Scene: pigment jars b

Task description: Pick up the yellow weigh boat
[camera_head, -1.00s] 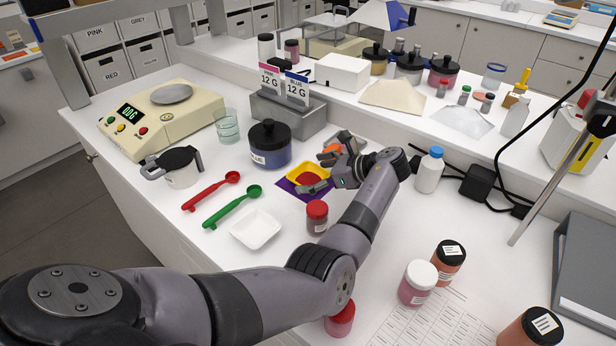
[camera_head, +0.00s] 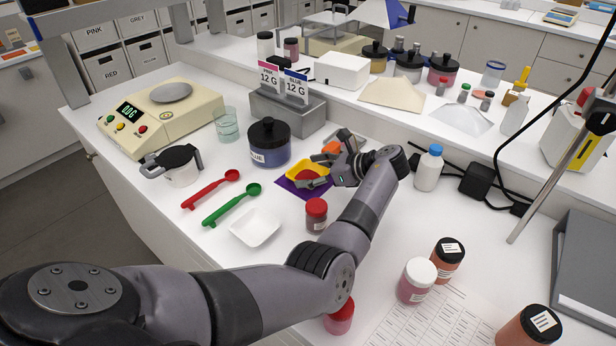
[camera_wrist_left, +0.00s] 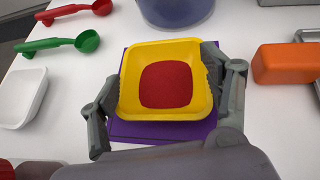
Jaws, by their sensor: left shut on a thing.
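The yellow weigh boat (camera_head: 306,168) with red powder in it is at the purple mat (camera_head: 290,188). My left gripper (camera_head: 322,170) is shut on the boat. In the left wrist view the boat (camera_wrist_left: 128,92) sits between the two fingers, one on each side of it, and the purple mat (camera_wrist_left: 165,131) shows beneath. I cannot tell for sure whether the boat is clear of the mat. My right gripper is not in view.
A blue-labelled jar (camera_head: 269,145) stands just behind the mat. A red-lidded jar (camera_head: 316,214) and a white weigh boat (camera_head: 255,227) are in front. Green (camera_head: 232,206) and red (camera_head: 210,190) scoops lie left. An orange block (camera_wrist_left: 285,62) is right of the gripper.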

